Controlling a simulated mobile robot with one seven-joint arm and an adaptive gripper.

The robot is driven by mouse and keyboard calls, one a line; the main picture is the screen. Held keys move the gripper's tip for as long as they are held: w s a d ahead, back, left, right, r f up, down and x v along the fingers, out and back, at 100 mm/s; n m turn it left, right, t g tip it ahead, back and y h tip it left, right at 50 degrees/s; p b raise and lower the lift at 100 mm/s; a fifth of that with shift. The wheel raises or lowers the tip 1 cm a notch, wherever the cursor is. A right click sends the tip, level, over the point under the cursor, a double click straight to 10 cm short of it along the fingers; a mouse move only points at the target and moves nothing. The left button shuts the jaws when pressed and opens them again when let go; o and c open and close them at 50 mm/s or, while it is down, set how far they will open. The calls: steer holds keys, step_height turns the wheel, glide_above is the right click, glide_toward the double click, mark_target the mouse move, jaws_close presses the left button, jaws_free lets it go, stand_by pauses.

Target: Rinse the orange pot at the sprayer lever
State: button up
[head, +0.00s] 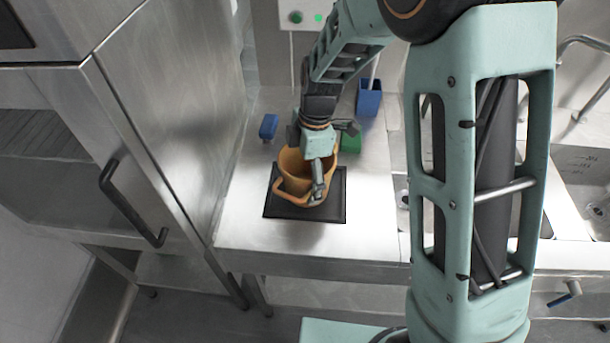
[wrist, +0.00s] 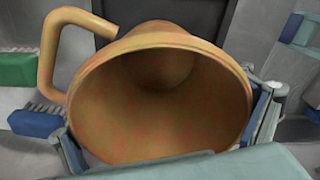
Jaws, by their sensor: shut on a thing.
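The orange pot (head: 294,184) is above or on the black mat (head: 335,208) on the steel counter; I cannot tell whether it touches the mat. Its handle faces the front left in the head view. My gripper (head: 318,172) reaches down to the pot from behind and is shut on it. In the wrist view the pot's open mouth (wrist: 160,100) fills the middle, with a finger on each side, and the inside looks empty. No sprayer lever can be clearly picked out.
A steel sink (head: 585,175) with a curved tap pipe (head: 590,95) lies at the right, partly hidden by my arm. A blue brush-like item (head: 268,127), a blue container (head: 369,98) and a green item (head: 350,143) stand behind the pot. A steel cabinet (head: 175,100) borders the counter's left.

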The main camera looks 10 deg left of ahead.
steer(key=shift+r, duration=0.4)
step_height(320, 180, up, 2)
steer(key=shift+w+r, duration=0.1)
steer(key=shift+r, duration=0.1)
steer(key=s+d+r+b, duration=0.1)
steer(key=s+d+r, duration=0.3)
steer(key=d+r, duration=0.75)
steer(key=w+d+f+m+t+p, duration=0.1)
steer(key=w+d+f+m+p, duration=0.2)
steer(key=m, duration=0.8)
steer(key=w+d+f+m+t+h+p, duration=0.1)
steer(key=w+d+f+m+p, duration=0.2)
steer(key=m, duration=0.9)
steer(key=w+d+p, duration=0.1)
steer(key=d, duration=0.2)
steer(key=shift+d, duration=0.25)
steer(key=shift+d, duration=0.1)
